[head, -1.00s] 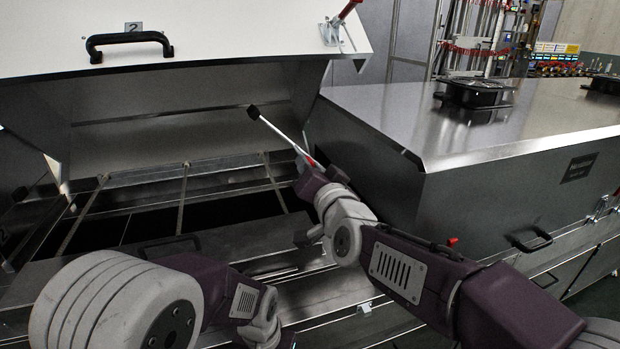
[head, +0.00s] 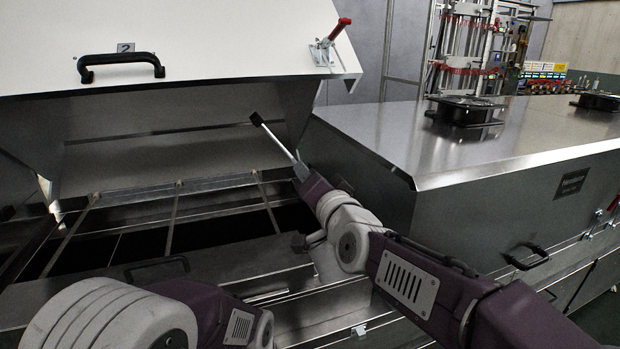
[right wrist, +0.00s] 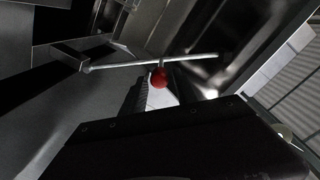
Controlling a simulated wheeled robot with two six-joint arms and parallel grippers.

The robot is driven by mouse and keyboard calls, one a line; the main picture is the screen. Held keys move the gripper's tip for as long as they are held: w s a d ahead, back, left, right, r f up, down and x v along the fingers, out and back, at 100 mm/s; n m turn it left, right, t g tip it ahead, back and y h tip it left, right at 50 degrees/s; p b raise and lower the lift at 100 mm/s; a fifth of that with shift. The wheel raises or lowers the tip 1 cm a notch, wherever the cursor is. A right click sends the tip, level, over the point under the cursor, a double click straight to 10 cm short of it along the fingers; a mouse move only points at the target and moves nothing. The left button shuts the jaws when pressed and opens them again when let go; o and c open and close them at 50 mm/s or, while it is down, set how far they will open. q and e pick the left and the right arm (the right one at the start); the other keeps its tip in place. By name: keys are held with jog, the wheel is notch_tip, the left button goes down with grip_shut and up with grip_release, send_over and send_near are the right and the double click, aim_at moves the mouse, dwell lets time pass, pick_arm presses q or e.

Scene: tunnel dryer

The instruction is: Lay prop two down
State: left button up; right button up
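Prop two (head: 278,140) is a thin pale rod with a black end block. In the head view it slants from my right gripper up and left, its block in front of the raised lid's inner side; I cannot tell whether it touches the lid. My right gripper (head: 299,172) is at its lower end and appears shut on it, though the fingers are mostly hidden. In the right wrist view the rod (right wrist: 115,65) crosses the picture behind a red knob (right wrist: 159,78) at the fingertips. My left gripper is out of view; its arm lies at the lower left.
The white lid marked 2 (head: 200,35) stands raised over an open dark bay with thin crossbars (head: 172,215). A red-handled clamp (head: 332,38) sits on its right edge. A closed steel cover with a fan (head: 467,110) flanks the bay on the right.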

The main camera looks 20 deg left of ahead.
jog(key=shift+s, duration=0.1)
jog(key=v, duration=0.9)
jog(key=shift+f, duration=0.1)
